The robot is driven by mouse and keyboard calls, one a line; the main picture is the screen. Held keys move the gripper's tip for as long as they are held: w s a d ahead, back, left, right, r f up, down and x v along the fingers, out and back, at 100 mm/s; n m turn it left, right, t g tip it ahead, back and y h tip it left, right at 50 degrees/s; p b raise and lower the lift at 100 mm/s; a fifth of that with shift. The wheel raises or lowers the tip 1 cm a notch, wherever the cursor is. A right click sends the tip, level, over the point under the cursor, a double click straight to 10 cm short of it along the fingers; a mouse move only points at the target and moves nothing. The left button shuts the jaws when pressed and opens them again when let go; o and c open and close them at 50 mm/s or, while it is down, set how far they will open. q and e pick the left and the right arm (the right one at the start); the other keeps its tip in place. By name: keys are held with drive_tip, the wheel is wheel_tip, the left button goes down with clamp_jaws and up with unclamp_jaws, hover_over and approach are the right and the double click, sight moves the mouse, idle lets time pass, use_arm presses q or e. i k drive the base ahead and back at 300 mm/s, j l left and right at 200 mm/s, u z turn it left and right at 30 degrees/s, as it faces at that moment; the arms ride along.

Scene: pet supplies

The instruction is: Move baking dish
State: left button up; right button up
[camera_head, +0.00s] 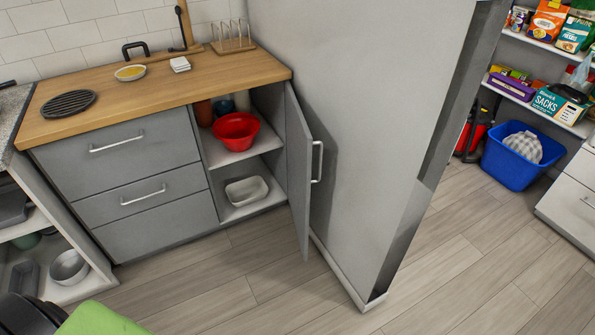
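A pale, rounded rectangular baking dish (246,190) sits on the bottom shelf of the open grey cabinet (207,150), below a red bowl (236,131) on the shelf above. The cabinet door (303,170) stands open to the right of the dish, and the dish's front is unobstructed in this view. Neither of my grippers can be made out in the head view.
A wooden counter (200,80) tops the cabinet and drawers. A tall grey panel (375,120) stands right of the door. A green object (100,320) and dark rounded shapes (28,314) fill the bottom left corner. The wood floor (235,285) before the cabinet is clear.

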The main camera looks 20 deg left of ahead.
sight(243, 192)
drive_tip(key=i+l+u, duration=0.1)
drive_tip(key=u, duration=0.35)
drive_tip(key=l+u, duration=0.4)
drive_tip(key=i+l+u, duration=0.1)
drive_tip(key=u, duration=0.35)
drive_tip(key=l+u, duration=0.35)
drive_tip(key=l, duration=1.6)
drive_tip(key=i, duration=0.5)
